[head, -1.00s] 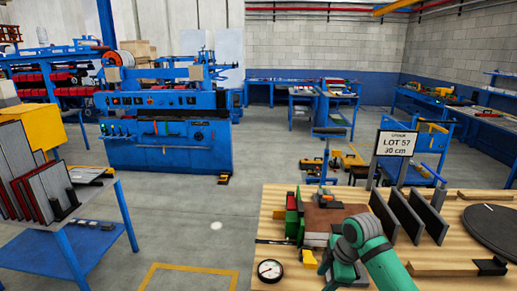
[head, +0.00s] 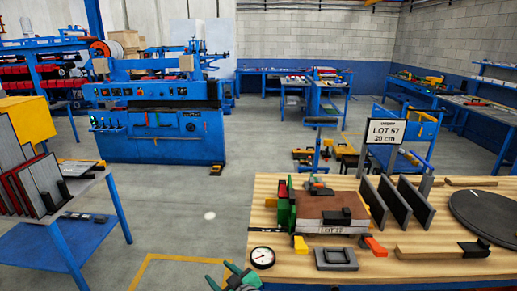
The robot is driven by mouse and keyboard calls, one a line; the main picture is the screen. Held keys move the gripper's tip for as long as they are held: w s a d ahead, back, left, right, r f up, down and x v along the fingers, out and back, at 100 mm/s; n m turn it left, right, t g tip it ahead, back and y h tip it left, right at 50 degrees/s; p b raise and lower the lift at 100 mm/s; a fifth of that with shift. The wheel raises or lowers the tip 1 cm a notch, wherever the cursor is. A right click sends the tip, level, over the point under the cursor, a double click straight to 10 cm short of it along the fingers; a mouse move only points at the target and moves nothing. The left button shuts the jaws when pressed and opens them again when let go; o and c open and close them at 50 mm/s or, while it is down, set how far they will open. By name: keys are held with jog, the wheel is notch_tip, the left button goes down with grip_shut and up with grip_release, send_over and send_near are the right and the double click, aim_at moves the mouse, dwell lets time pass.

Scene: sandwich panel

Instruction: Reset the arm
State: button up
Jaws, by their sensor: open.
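My gripper (head: 221,274) shows at the bottom edge of the head view, just left of the wooden bench (head: 287,188). Its two green fingertips are spread apart with nothing between them, pointing up and left. The rest of my arm is mostly below the picture. On the bench, a brown panel stack (head: 325,207) carries a paper label at its front that seems to read LOT 57. Green and red upright pieces (head: 287,207) stand at its left side. My gripper touches none of these.
A dial gauge (head: 262,257) and a grey tray-like block (head: 336,259) lie at the bench's front. Dark upright plates (head: 409,203), a LOT 57 sign (head: 383,132) and a round black disc (head: 488,216) stand farther right.

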jog(key=s+a+f+m+t+h, duration=0.1)
jog(key=s+a+f+m+t, duration=0.35)
jog(key=s, duration=0.45)
jog(key=s+d+f+m+h, duration=0.3)
jog(key=s, duration=0.6)
jog(key=s+d+f+m+h, duration=0.3)
jog(key=s+m, duration=0.1)
jog(key=s, duration=0.5)
jog(key=s+d+r, duration=0.2)
jog(key=s+d, duration=0.1)
jog(key=s, duration=0.4)
jog(key=s+d+r+n+h, duration=0.1)
jog(key=s+d+r, duration=0.1)
jog(key=s+d, duration=0.2)
jog(key=s+d+r+n, duration=0.1)
jog(key=s+d+r, duration=0.2)
jog(key=s, duration=0.7)
jog(key=shift+s+d, duration=0.15)
jog(key=shift+d, duration=0.3)
